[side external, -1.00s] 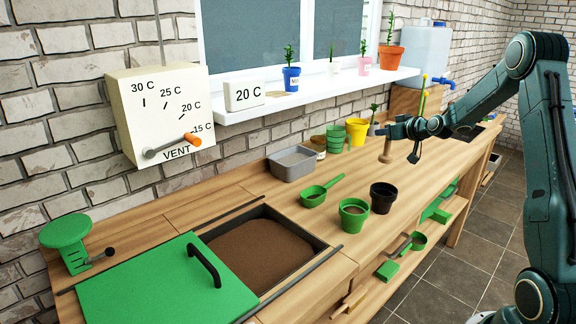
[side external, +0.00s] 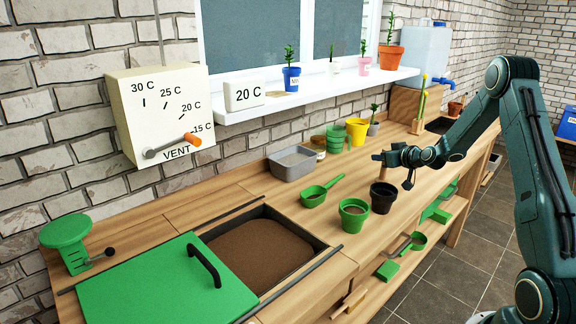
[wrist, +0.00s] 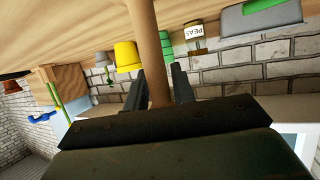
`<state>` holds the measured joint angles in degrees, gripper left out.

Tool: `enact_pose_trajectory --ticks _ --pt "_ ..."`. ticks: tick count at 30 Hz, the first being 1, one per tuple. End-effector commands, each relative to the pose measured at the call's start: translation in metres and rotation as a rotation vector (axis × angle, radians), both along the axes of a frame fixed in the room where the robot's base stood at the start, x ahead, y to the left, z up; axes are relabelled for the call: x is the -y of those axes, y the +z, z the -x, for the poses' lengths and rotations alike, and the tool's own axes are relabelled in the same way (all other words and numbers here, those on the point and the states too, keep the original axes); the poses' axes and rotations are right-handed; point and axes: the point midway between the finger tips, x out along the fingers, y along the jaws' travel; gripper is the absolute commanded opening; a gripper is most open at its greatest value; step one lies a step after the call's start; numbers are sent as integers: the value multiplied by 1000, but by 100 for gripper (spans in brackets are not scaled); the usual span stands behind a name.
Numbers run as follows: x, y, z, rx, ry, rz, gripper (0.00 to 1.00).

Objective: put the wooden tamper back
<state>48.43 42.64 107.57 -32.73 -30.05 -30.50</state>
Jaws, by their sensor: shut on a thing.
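The wooden tamper (wrist: 147,45) is a light-brown round rod in the wrist view. It runs from the top edge down between the two dark fingers of my gripper (wrist: 162,88). My gripper is shut on the rod, and its lower end is out of the wrist view. In the side view my gripper (side external: 382,158) is over the bench, behind the black pot, and the tamper is small and mostly hard to make out there. I cannot tell whether its foot touches the bench.
A black pot (side external: 383,197), a green pot (side external: 353,214) and a green scoop (side external: 318,194) stand in front and left. A yellow pot (side external: 357,130), stacked green pots (side external: 335,139) and a grey tray (side external: 292,164) line the wall. A soil bin (side external: 258,249) is half covered by a green lid (side external: 165,285).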

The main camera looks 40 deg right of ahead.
Motion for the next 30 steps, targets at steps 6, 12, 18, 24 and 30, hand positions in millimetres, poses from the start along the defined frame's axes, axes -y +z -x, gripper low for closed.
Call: enact_pose_trajectory --ticks 6,12,18,24,30 --pt "0 -5 0 1 -1 2 3" --pt "0 -6 0 1 -1 2 3" --pt "0 -7 0 1 -1 2 45" --pt "0 -7 0 1 -1 2 47" --pt "0 -6 0 1 -1 2 47"
